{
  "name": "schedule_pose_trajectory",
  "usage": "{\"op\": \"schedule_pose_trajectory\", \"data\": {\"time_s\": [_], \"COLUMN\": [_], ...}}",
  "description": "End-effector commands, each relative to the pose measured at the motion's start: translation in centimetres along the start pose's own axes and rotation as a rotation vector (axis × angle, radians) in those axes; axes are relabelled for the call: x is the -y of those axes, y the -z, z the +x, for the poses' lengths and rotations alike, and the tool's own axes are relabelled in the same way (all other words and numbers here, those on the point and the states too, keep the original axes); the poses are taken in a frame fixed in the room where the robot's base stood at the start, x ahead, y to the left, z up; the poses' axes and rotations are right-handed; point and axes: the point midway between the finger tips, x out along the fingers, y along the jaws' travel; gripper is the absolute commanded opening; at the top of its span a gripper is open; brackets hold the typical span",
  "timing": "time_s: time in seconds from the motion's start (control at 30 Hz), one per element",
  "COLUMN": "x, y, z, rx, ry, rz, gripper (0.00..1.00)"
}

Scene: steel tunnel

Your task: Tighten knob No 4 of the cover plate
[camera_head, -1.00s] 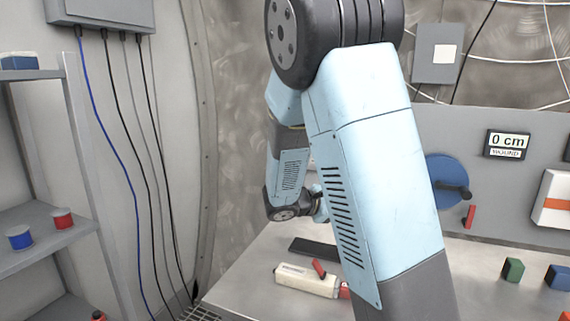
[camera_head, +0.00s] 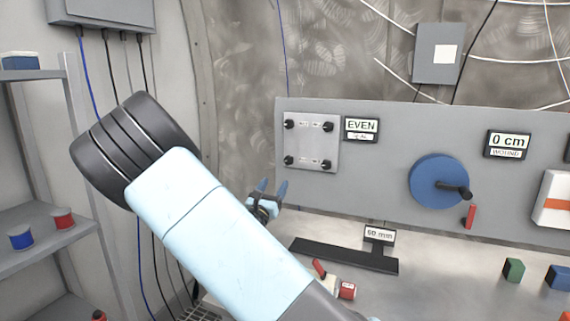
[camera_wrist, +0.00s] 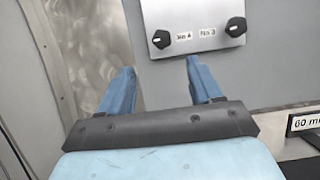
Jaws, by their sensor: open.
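The cover plate (camera_head: 311,142) is a light grey square on the upright panel, with a black knob near each corner. In the wrist view, the lower part of the cover plate (camera_wrist: 199,42) shows two knobs with labels. Knob No 4 (camera_wrist: 161,39) is the lower left one, also seen in the head view (camera_head: 289,160); knob No 3 (camera_wrist: 236,27) is the lower right one. My gripper (camera_head: 272,187) is open and empty, below and left of the plate in the head view. In the wrist view, its blue fingers (camera_wrist: 160,78) stand apart, below knob No 4, not around it.
A display reading EVEN (camera_head: 361,129) is right of the plate. Farther right is a blue crank wheel (camera_head: 428,181). A dark T-shaped piece (camera_head: 345,255), a red-ended cylinder (camera_head: 347,291) and blocks lie on the bench. Shelves (camera_head: 45,240) stand at left.

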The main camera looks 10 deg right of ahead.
Motion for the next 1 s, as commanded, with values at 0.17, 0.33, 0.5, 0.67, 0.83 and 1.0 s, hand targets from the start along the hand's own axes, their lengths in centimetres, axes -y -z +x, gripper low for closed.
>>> {"op": "schedule_pose_trajectory", "data": {"time_s": [0.17,0.33,0.5,0.67,0.83,1.0], "x": [0.2,0.2,0.2,0.2,0.2,0.2], "y": [0.0,0.0,0.0,0.0,0.1,0.0], "z": [2.9,6.0,8.9,11.1,12.4,12.8], "rx": [0.001,0.0,0.0,0.0,-0.002,-0.002], "ry": [0.005,0.005,0.005,0.005,0.005,0.004], "rz": [0.001,0.001,0.001,0.001,0.001,0.001], "gripper": [0.64,0.64,0.64,0.64,0.64,0.64]}}
